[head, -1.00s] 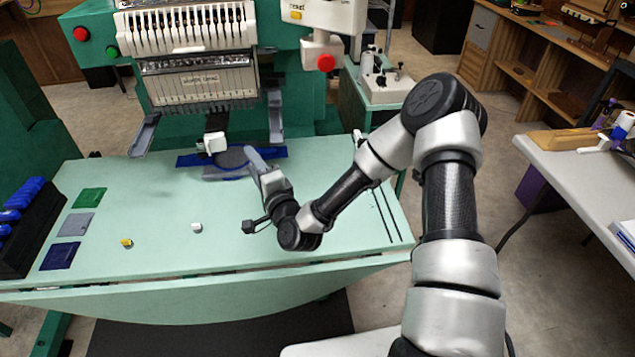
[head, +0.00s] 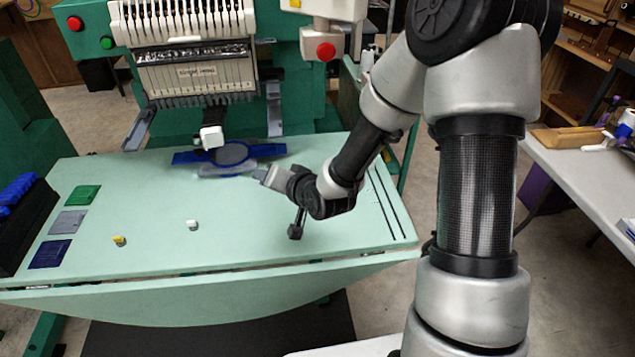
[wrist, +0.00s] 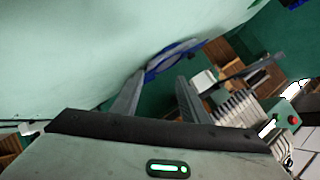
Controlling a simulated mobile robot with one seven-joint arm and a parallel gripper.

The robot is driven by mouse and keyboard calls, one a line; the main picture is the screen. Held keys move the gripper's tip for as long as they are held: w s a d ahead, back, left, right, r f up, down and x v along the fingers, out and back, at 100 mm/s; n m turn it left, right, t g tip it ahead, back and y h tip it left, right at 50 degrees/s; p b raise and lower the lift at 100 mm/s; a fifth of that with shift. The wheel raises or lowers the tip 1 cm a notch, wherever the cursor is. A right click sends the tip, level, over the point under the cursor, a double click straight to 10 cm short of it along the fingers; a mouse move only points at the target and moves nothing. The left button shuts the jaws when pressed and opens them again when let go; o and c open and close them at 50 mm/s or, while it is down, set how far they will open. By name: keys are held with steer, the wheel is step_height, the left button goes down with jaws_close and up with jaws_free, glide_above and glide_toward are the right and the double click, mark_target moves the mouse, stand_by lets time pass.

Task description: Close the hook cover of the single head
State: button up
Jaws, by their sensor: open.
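The single head (head: 195,65) is an embroidery machine with a row of needles above the mint table. A small white block, apparently its hook cover (head: 211,137), sits at the front end of a dark arm under the needles. Its exact angle is too small to tell. It also shows in the wrist view (wrist: 203,82), beyond my right finger. My gripper (head: 235,172) is low over the table, pointing left, in front of and to the right of the white block and apart from it. In the wrist view my gripper (wrist: 158,82) is open with nothing between the fingers.
A blue hoop with a grey disc (head: 232,153) lies just behind my fingers. A yellow piece (head: 119,240) and a white piece (head: 193,224) lie on the table (head: 150,200). Coloured patches (head: 68,222) lie at the left. The front middle is mostly clear.

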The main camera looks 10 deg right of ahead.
steer(key=s+d+r+n+g+h+b, duration=0.2)
steer(key=s+d+r+n+h+b, duration=0.1)
steer(key=s+d, duration=0.4)
steer(key=shift+s+d+r+g+h+b, duration=0.35)
steer(key=shift+d+r+h, duration=0.55)
steer(key=shift+d+r, duration=0.55)
steer(key=shift+w, duration=0.1)
steer(key=shift+c, duration=0.2)
